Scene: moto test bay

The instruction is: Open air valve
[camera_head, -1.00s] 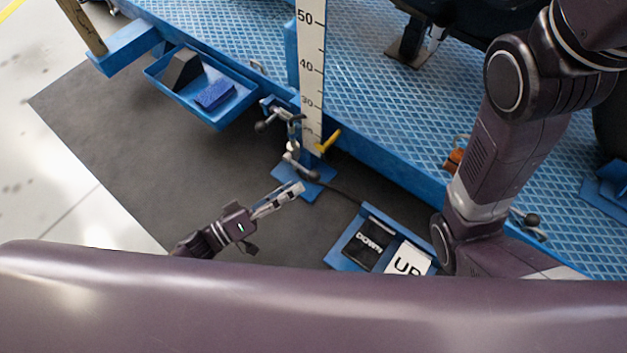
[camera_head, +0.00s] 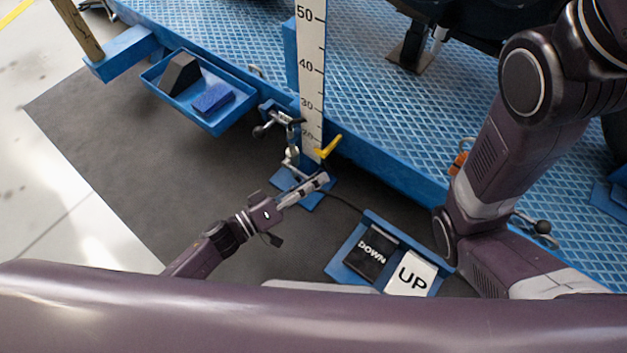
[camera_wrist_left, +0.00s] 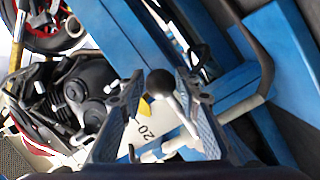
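A yellow handle (camera_head: 328,147), which looks like the air valve's lever, sticks up to the right at the foot of the white ruler post. A bit of yellow shows between my fingers in the left wrist view (camera_wrist_left: 145,106). My left gripper (camera_head: 322,179) is just below and in front of it, pointing right. In the left wrist view its two fingers (camera_wrist_left: 160,100) are apart. A lever with a black ball knob (camera_wrist_left: 159,82) shows between them; whether they touch it I cannot tell. My right gripper is out of view.
The ruler post (camera_head: 311,75) stands at the edge of the blue lift platform (camera_head: 400,160). Another black-knobbed clamp lever (camera_head: 262,130) is left of it. A blue tray (camera_head: 220,120) hangs at left. DOWN (camera_head: 371,252) and UP (camera_head: 411,275) pedals lie on the dark mat.

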